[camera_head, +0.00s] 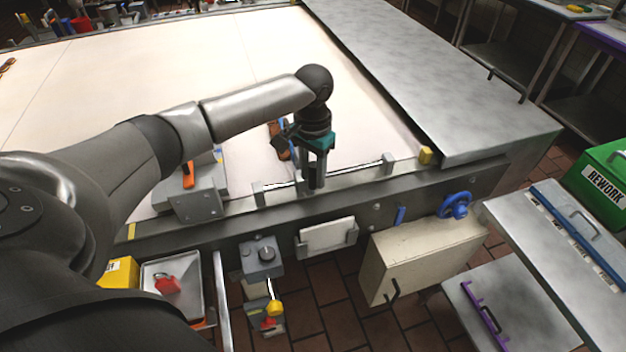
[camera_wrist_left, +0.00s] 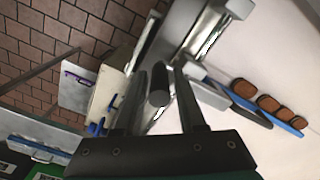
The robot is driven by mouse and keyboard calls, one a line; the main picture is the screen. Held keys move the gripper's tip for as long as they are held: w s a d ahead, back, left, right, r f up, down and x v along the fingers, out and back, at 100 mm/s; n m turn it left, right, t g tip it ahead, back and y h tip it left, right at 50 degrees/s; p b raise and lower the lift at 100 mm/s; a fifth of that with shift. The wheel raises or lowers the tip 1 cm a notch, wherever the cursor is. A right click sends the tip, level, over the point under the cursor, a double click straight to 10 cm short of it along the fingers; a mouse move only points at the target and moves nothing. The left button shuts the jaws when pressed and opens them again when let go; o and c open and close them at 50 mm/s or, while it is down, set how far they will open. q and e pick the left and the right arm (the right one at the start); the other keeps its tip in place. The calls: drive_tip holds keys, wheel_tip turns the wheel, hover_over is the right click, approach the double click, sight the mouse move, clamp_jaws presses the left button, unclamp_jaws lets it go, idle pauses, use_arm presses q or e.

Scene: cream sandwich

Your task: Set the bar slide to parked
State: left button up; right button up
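The bar slide seems to be the pale metal bar (camera_head: 350,176) along the table's front edge, between two upright grey brackets. My left gripper (camera_head: 315,178) points down over this bar, between the brackets. In the left wrist view a dark, round-ended knob (camera_wrist_left: 158,88) stands between the two fingers of the left gripper (camera_wrist_left: 160,90). The fingers are apart, and a gap seems to show on each side of the knob. The knob's foot and any parked mark are hidden or too small to tell. My right gripper is not in view.
A grey box with an orange handle (camera_head: 188,175) stands left of the bar. A yellow block (camera_head: 425,156) sits at its right. The pale tabletop (camera_head: 200,70) is mostly clear.

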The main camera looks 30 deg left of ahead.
use_arm(q)
drive_tip(key=shift+f, duration=1.1)
clamp_jaws()
drive_tip(key=shift+r, duration=0.1)
idle(0.6)
